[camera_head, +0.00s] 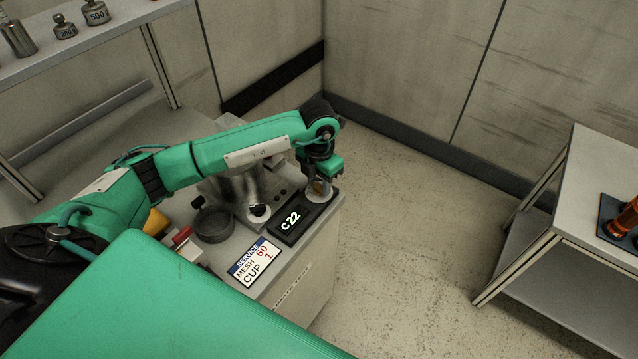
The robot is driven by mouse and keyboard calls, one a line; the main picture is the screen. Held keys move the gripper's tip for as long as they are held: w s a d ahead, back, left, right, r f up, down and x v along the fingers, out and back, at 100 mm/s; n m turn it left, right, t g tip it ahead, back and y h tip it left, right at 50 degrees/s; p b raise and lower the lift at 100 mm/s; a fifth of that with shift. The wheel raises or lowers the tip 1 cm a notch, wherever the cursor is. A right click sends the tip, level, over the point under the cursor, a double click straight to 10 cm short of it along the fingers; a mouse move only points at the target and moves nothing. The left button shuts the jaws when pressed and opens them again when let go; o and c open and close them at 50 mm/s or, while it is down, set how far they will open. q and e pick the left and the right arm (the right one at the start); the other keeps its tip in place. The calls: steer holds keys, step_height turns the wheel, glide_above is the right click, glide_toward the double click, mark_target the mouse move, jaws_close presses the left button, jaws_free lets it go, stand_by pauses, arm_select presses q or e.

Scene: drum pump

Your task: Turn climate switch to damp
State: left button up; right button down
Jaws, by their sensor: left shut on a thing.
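My left arm comes in from the left, and its gripper (319,184) points down at the far right end of the grey machine top. The gripper is shut on a small brownish knob, probably the climate switch, on a round pale dial. The fingers hide most of it, so its setting and markings cannot be read. A black display (290,222) just in front of it reads "C22". Another dark knob (258,211) on a pale disc sits left of the display, apart from the gripper. My right gripper is not in view.
A service card (255,262) reads "MESH 60, CUP 1". A dark round cup (213,224) and a metal cylinder (236,188) stand close under my left arm. A shelf (110,38) holds weights. A side table (602,185) stands right, with open floor between.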

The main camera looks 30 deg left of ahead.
arm_select(q)
steer(key=m+b, duration=0.2)
steer(key=shift+w+f+b, duration=0.1)
steer(key=shift+f+b, duration=0.15)
steer(key=shift+b, duration=0.15)
steer(key=m+b, duration=0.3)
steer(key=m, duration=0.1)
steer(key=shift+r+b, duration=0.1)
steer(key=shift+b, duration=0.3)
steer(key=shift+r+m+b, duration=0.15)
steer(key=shift+m+b, duration=0.55)
steer(key=shift+m, duration=0.2)
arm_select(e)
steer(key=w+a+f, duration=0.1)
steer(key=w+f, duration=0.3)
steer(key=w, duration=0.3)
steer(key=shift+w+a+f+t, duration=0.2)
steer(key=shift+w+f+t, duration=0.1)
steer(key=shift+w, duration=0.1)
arm_select(q)
steer(key=o, duration=1)
